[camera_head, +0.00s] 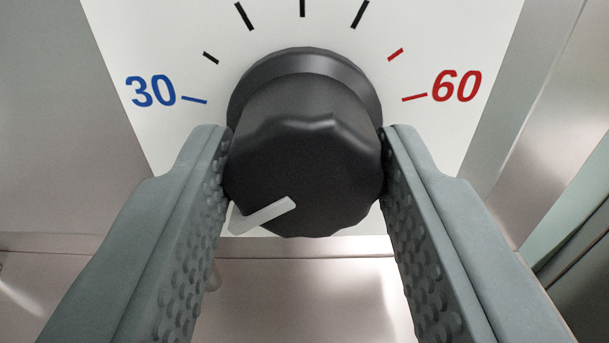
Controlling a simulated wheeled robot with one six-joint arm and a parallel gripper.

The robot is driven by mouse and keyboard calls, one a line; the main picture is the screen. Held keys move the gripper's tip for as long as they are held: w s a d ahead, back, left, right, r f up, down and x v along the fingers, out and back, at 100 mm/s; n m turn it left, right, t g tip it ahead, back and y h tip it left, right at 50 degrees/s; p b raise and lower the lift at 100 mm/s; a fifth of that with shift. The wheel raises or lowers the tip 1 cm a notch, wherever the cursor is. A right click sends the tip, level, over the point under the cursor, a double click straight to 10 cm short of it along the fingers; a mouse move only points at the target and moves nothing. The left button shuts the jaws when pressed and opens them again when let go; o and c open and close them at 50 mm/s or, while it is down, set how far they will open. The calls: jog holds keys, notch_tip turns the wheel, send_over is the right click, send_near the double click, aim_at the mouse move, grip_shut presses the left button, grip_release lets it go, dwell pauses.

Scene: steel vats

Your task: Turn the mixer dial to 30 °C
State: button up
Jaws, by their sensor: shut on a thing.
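The black mixer dial (305,165) stands out from a white scale plate (300,22) in the middle of the view. Its white pointer line (263,215) points to the lower left, below the blue 30 mark. The blue "30" (151,91) with its blue tick is at the left of the plate. The red "60" (457,86) with its red tick is at the right. My gripper (305,140) is shut on the dial, with one grey textured finger touching each side. The left finger is close to the pointer's outer end.
Black ticks (302,8) run over the top of the scale between the numbers. Plain steel surfaces (45,130) flank the plate on both sides. A steel ledge or lower surface (300,285) lies below it.

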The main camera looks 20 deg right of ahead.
jog(key=m, duration=0.4)
jog(key=shift+m, duration=0.3)
jog(key=m, duration=0.4)
jog(key=shift+m, duration=0.4)
dwell(0.3)
jog(key=o, duration=1)
jog(key=shift+c, duration=0.2)
jog(key=v, duration=1.7)
jog(key=shift+s, duration=0.2)
